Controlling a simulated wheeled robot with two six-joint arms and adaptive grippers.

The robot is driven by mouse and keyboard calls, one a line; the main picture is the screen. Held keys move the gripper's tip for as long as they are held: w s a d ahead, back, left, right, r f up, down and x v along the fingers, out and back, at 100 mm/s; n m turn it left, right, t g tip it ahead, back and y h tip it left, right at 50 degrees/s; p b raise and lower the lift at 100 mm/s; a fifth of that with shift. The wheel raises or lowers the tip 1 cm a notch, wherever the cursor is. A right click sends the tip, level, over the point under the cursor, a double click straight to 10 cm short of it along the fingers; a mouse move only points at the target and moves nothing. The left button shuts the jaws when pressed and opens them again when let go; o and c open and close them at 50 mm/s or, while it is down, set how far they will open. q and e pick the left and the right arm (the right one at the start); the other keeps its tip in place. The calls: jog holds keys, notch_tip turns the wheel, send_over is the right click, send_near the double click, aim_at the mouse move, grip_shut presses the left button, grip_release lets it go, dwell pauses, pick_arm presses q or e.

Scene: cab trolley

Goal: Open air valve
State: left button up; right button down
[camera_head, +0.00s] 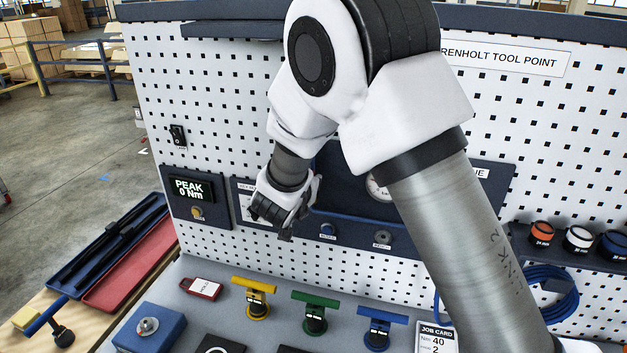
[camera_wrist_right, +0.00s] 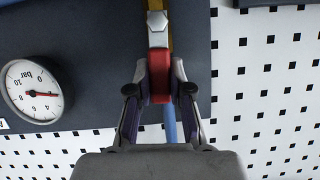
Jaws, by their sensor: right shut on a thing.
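In the right wrist view, a red valve handle (camera_wrist_right: 160,88) sits between the two fingers of my right gripper (camera_wrist_right: 160,80), which is shut on it. The handle runs from a silver hex nut (camera_wrist_right: 157,22) on a brass-coloured body. A round white pressure gauge (camera_wrist_right: 24,84) marked in bar is to the left, with a red needle. In the head view my right gripper (camera_head: 283,215) is at the dark panel on the pegboard, and the handle is hidden behind it and the arm. The gauge (camera_head: 375,188) shows partly beside my forearm. My left gripper is not in view.
The white pegboard (camera_head: 230,90) stands behind the bench. Yellow, green and blue T-handle tools (camera_head: 315,312) stand on the grey top (camera_head: 275,280). A coiled blue hose (camera_head: 562,300) hangs at the right. A red tray (camera_head: 130,265) lies at the left.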

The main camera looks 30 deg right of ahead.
jog(key=shift+w+a+r+n, duration=0.15)
jog(key=shift+w+n, duration=0.1)
jog(key=shift+n, duration=0.05)
dwell(0.4)
jog(key=c, duration=1)
grip_release()
jog(key=shift+c, duration=0.2)
jog(key=shift+w+d+f, duration=0.15)
jog(key=shift+d+f, duration=0.05)
jog(key=shift+f, duration=0.05)
notch_tip(320, 180, up, 10)
jog(key=shift+r, duration=0.1)
jog(key=shift+w+g, duration=0.1)
jog(key=shift+g, duration=0.2)
